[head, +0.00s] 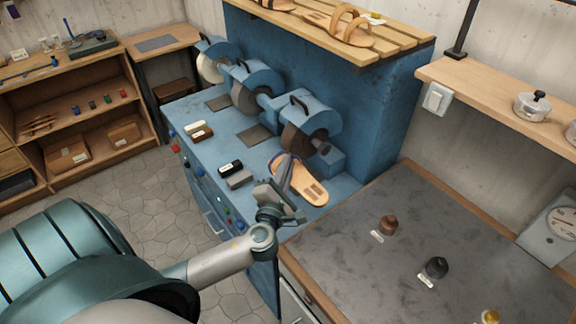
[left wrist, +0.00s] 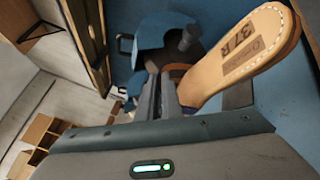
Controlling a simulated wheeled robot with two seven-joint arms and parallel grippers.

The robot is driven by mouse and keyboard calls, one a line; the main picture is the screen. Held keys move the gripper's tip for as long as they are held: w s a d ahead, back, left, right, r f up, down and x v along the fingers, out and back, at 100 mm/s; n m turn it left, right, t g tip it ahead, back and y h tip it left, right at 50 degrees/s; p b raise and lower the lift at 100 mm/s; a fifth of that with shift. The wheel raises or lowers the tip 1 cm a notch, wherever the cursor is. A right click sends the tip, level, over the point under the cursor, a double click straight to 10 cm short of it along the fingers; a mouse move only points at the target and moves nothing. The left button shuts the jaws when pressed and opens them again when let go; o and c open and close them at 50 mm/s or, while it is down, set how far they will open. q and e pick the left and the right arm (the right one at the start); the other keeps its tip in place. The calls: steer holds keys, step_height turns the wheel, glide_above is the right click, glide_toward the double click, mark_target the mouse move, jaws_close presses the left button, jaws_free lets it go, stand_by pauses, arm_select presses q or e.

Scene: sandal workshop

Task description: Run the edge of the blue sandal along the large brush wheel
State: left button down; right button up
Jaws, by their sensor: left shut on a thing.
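The sandal (head: 311,187) has a tan footbed with a blue strap part and hangs over the blue machine bench, close in front of the nearest wheel. My left gripper (head: 281,187) is shut on it. In the left wrist view the sandal (left wrist: 242,55) shows its stitched tan footbed marked "37 R", beside my gripper's fingers (left wrist: 168,92). The nearest wheel (head: 296,141), dark brown under a blue hood, looks like the large brush wheel. Whether the sandal touches it, I cannot tell. My right gripper is not in view.
Two more hooded wheels, a grey one (head: 241,98) and a pale one (head: 208,68), stand farther along the bench. Small blocks (head: 239,179) lie on the bench front. A slatted shelf (head: 385,42) with sandals is above. A grey-topped table (head: 400,225) with small knobs is at right.

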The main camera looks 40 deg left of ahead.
arm_select(q)
steer(key=shift+s+a, duration=0.15)
steer(key=shift+s, duration=0.35)
steer(key=s+a+f, duration=0.1)
steer(key=s, duration=0.4)
steer(key=shift+s+a+f, duration=0.25)
steer(key=shift+s+a, duration=0.05)
stand_by(0.4)
